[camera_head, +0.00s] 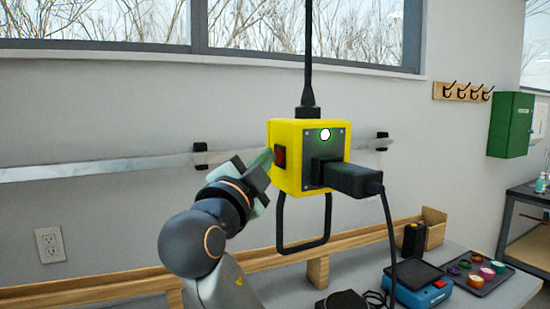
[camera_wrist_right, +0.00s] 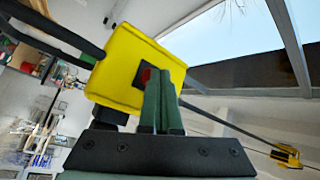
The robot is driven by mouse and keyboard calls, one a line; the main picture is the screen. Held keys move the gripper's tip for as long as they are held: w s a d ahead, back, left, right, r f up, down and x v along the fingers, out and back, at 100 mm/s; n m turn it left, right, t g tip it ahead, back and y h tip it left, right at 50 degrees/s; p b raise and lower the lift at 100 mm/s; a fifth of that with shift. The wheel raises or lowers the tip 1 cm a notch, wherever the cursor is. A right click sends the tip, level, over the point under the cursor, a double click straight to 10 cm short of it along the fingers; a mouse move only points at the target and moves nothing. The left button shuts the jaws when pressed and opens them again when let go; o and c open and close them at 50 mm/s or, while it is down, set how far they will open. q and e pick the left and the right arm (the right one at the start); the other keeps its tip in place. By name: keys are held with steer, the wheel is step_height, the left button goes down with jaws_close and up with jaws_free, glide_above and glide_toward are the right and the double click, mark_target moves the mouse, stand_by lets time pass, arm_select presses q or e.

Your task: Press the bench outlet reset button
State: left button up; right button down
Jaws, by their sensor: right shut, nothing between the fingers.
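The bench outlet is a yellow box (camera_head: 310,187) hanging from a black cable. Its red reset button (camera_head: 280,156) sits in a dark frame on the left side. My right gripper (camera_head: 268,158) is shut and empty, its green fingertips at the button. In the right wrist view the fingers (camera_wrist_right: 158,80) stand upright together in front of the yellow box (camera_wrist_right: 118,80) and cover part of the red button (camera_wrist_right: 147,74). I cannot tell whether they touch or press it. A small round light (camera_head: 325,135) on the front face looks bright. My left gripper is not in view.
A black plug (camera_head: 352,179) with a cord sticks out of the box's front, and a black loop handle (camera_head: 303,246) hangs below. A bench (camera_head: 470,295) holds a blue device (camera_head: 415,288) and a tray of coloured cups (camera_head: 480,272). A metal rail runs along the wall behind.

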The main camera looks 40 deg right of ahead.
steer(key=shift+a, duration=0.1)
steer(key=shift+a+b, duration=0.3)
steer(key=shift+a, duration=0.05)
steer(key=a, duration=0.2)
steer(key=w+a+b, duration=0.1)
steer(key=a, duration=0.2)
steer(key=shift+w+a, duration=0.25)
steer(key=shift+a, duration=0.15)
stand_by(0.7)
